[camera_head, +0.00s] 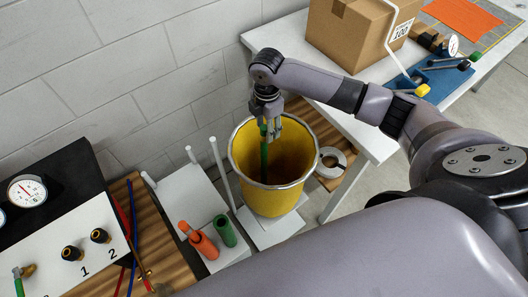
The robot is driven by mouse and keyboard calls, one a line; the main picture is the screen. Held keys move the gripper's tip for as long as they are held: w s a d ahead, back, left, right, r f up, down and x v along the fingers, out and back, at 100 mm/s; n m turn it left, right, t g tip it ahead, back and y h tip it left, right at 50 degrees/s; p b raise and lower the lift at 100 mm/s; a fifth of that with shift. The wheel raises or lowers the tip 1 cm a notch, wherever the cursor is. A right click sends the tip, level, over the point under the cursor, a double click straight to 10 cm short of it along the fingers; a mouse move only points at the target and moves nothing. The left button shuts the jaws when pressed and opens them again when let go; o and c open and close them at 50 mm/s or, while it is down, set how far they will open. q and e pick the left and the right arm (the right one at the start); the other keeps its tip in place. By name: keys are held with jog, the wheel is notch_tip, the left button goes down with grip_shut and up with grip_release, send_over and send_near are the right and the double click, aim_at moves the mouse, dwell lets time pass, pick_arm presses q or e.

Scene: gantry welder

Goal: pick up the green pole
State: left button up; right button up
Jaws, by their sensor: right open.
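The green pole (264,158) stands nearly upright inside the yellow bucket (240,160), near its middle. Its lower end is down in the bucket. My right gripper (271,133) points down over the bucket, with its fingers at the pole's upper part. It is open, with the pole's top between or just beside the fingers; I cannot tell whether they touch it. The gripper hides the pole's upper end. My left gripper is not in view.
A white table (375,145) at right bears a cardboard box (350,35). A block wall (150,70) is behind.

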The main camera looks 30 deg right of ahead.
aim_at(264, 138)
jog(key=shift+a+f+p, duration=0.2)
jog(key=shift+f+p, duration=0.15)
jog(key=shift+f, duration=1.05)
jog(key=shift+a+f+p, duration=0.2)
jog(key=shift+f+p, duration=0.15)
jog(key=shift+f, duration=1)
jog(key=shift+c, duration=0.3)
grip_shut()
